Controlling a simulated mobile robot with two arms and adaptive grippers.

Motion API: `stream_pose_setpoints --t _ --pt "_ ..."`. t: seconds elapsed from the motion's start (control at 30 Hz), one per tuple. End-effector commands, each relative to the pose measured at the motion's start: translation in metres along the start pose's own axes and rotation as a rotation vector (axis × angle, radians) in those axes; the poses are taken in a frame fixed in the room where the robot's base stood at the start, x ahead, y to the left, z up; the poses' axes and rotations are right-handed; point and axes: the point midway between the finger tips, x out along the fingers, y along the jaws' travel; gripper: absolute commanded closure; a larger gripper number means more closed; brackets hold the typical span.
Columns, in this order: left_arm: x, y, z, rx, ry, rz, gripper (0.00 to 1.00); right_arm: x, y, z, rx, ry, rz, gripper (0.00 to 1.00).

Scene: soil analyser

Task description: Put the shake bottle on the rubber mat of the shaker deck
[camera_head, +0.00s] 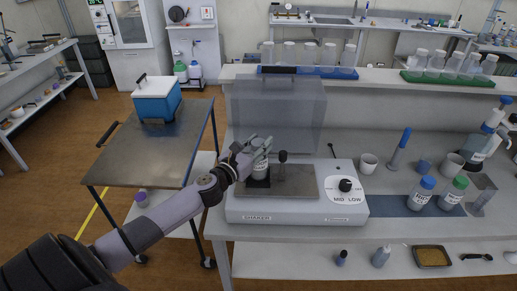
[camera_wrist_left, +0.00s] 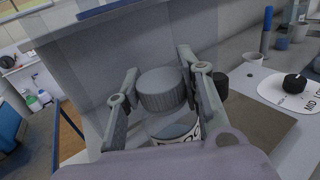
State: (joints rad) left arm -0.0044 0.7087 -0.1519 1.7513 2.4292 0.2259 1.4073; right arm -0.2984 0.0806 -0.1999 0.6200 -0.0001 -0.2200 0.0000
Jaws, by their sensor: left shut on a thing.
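The shaker (camera_head: 250,216) is a white machine on the bench with a dark mat (camera_head: 300,186) on its deck. My left gripper (camera_head: 262,148) is over the left part of the deck, shut on the shake bottle (camera_head: 260,171). The bottle looks upright, with its base at or just above the mat; I cannot tell if it touches. In the left wrist view the bottle's grey ribbed cap (camera_wrist_left: 162,90) and white label sit between the fingers of the left gripper (camera_wrist_left: 158,72). The right gripper is not in view.
A black-topped post (camera_head: 283,157) stands on the deck just right of the bottle. The clear shaker lid (camera_head: 278,105) stands raised behind. A speed knob (camera_head: 345,185) is at the right. Capped bottles (camera_head: 421,192) and a white mug (camera_head: 368,164) stand farther right.

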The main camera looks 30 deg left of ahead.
Motion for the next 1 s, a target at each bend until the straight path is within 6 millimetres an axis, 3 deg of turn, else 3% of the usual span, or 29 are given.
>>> stream_pose_setpoints --t 0.1,0.53,0.57,0.83,1.0 --pt "0.0 0.0 -0.0117 -0.002 -0.001 0.001 1.0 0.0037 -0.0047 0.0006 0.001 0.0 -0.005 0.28" --pt "0.0001 -0.0002 -0.0164 0.001 -0.002 -0.001 1.0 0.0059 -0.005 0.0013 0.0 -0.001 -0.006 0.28" --pt "0.0 -0.0001 -0.0163 0.001 -0.001 -0.001 0.64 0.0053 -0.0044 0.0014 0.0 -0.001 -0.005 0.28" --pt "0.0 -0.0002 -0.016 0.001 -0.001 -0.001 0.46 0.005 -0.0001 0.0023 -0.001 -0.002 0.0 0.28" --pt "0.0 -0.0002 -0.0161 0.001 0.0 -0.001 0.45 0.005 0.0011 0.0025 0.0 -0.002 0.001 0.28"
